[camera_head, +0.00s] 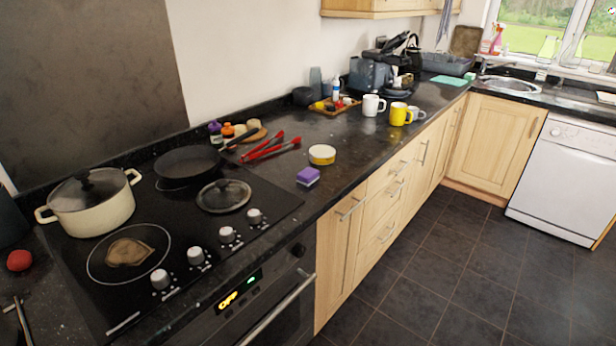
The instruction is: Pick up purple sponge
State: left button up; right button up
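The purple sponge (308,176) lies on the dark granite counter (335,187), close to its front edge and just right of the hob. Its top is purple and a dark layer shows along its lower side. Nothing covers it. Neither of my grippers is in the head view.
The hob holds a cream pot (92,205), a black frying pan (188,164) and a glass lid (223,196). Mugs, including a yellow mug (400,114), stand farther right. The dark tiled floor (430,270) is clear.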

aim_at(309, 176)
jog(key=i+l+u, duration=0.2)
jog(key=i+l, duration=0.2)
jog(key=l, duration=0.2)
jog(key=i+l+u, duration=0.1)
jog(key=l, duration=0.2)
jog(key=i+l+u, duration=0.25)
jog(key=i+l, duration=0.15)
jog(key=l, duration=0.3)
